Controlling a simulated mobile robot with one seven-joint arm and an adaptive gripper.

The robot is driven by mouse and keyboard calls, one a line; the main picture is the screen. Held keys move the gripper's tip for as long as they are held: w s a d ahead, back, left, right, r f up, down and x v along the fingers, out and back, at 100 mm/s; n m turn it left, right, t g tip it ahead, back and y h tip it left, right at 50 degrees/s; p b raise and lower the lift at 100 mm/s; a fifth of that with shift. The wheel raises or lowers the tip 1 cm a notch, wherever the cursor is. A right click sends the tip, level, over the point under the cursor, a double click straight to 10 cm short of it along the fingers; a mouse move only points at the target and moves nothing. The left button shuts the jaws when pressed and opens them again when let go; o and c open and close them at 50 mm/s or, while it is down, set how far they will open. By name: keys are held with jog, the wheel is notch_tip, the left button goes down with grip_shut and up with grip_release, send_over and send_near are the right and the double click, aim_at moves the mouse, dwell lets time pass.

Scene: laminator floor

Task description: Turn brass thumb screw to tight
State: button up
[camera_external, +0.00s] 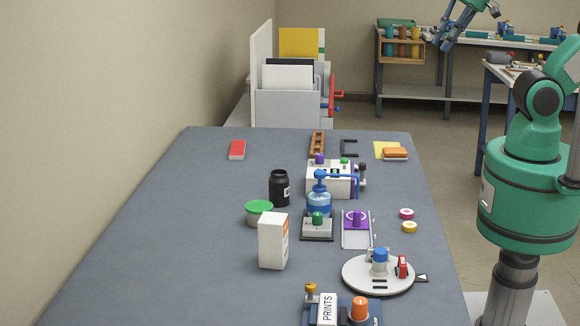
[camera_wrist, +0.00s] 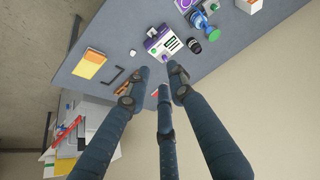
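A small brass-coloured knob (camera_external: 310,289), which looks like the thumb screw, stands at the left rear of a dark blue fixture (camera_external: 341,313) at the table's near edge. The fixture also carries a white "PRINTS" block (camera_external: 327,309) and an orange knob (camera_external: 359,308). How tight the screw is cannot be told. My gripper (camera_wrist: 160,78) has three dark blue fingers, spread apart with nothing between them. In the external view it shows at the top right (camera_external: 446,36), raised, far from the brass knob. I cannot make out the brass knob in the wrist view.
A round white plate (camera_external: 352,275) with a blue-topped post and red clip lies behind the fixture. A white carton (camera_external: 273,241), green-lidded tub (camera_external: 259,216), black jar (camera_external: 279,188) and blue pump bottle (camera_external: 319,199) stand mid-table. The table's left side (camera_external: 150,250) is clear.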

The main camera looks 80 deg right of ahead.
jog(key=shift+o, duration=0.8)
jog(key=shift+w+a+r, duration=0.25)
jog(key=shift+w+r, duration=0.1)
jog(key=shift+w, duration=0.15)
jog(key=w+a+r+n+g+y+p, duration=0.1)
jog(key=w+a+r+n+p, duration=0.2)
jog(key=w+a, duration=0.6)
jog(key=w+a+r+n+g+p, duration=0.1)
jog(key=w+a+n+p, duration=0.35)
jog(key=w, duration=0.75)
jog(key=w+a+f+n+g, duration=0.1)
jog(key=w+a+f+n, duration=0.2)
jog(key=w+a+n, duration=0.5)
jog(key=w+a+f+n+g+p, duration=0.1)
jog(key=w+a+f+p, duration=0.3)
jog(key=a, duration=0.6)
jog(key=w+a+f+n+g+b, duration=0.1)
jog(key=a+f, duration=0.6)
jog(key=a, duration=0.3)
jog(key=s+a+f+n+h+p, duration=0.1)
jog(key=a+f+n+p, duration=0.2)
jog(key=a+f, duration=1.2)
jog(key=shift+s+a+f+n+g, duration=0.15)
jog(key=shift+f+n+g, duration=0.2)
jog(key=shift+n, duration=0.7)
jog(key=shift+f, duration=0.2)
